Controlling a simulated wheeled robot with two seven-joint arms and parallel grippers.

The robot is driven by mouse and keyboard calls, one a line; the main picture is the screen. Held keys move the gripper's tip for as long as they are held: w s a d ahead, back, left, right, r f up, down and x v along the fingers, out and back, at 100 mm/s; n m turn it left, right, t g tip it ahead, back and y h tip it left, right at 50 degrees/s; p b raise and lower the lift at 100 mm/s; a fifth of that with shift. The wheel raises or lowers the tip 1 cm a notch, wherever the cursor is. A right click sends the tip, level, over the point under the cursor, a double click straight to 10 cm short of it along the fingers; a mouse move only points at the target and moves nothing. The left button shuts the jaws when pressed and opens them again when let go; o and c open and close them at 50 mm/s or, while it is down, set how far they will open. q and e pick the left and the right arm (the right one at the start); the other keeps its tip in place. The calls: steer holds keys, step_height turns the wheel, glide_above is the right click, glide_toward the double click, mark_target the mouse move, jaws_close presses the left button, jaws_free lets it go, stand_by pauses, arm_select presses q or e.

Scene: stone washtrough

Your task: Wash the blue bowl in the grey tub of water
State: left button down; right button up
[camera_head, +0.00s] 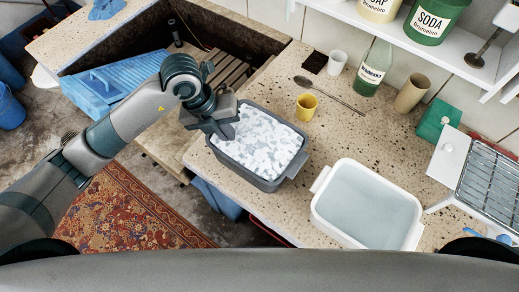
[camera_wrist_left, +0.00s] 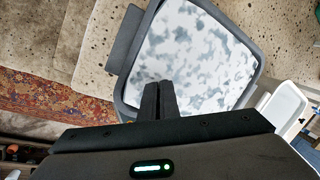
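The grey tub (camera_head: 255,176) stands on the speckled stone counter, full of water with patchy white foam. It also fills the upper middle of the left wrist view (camera_wrist_left: 128,112). My left gripper (camera_head: 229,131) reaches over the tub's left end, its fingertips at the foam. In the left wrist view its two dark fingers (camera_wrist_left: 160,98) are together. I see nothing between them; what may be below the foam is hidden. I cannot make out the blue bowl in either view. My right gripper is not in view.
A white tub (camera_head: 318,212) of clear liquid stands right of the grey tub. Behind are a yellow cup (camera_head: 306,106), a spoon (camera_head: 330,95), a white cup (camera_head: 337,63) and a green bottle (camera_head: 373,70). A white-framed rack (camera_head: 483,180) is at right.

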arm_select(q)
step_height(320, 180, up, 8)
steer(key=p, duration=0.5)
stand_by(0.5)
stand_by(0.4)
stand_by(0.6)
step_height(320, 180, up, 4)
steer(key=p, duration=0.2)
steer(key=shift+p, duration=0.35)
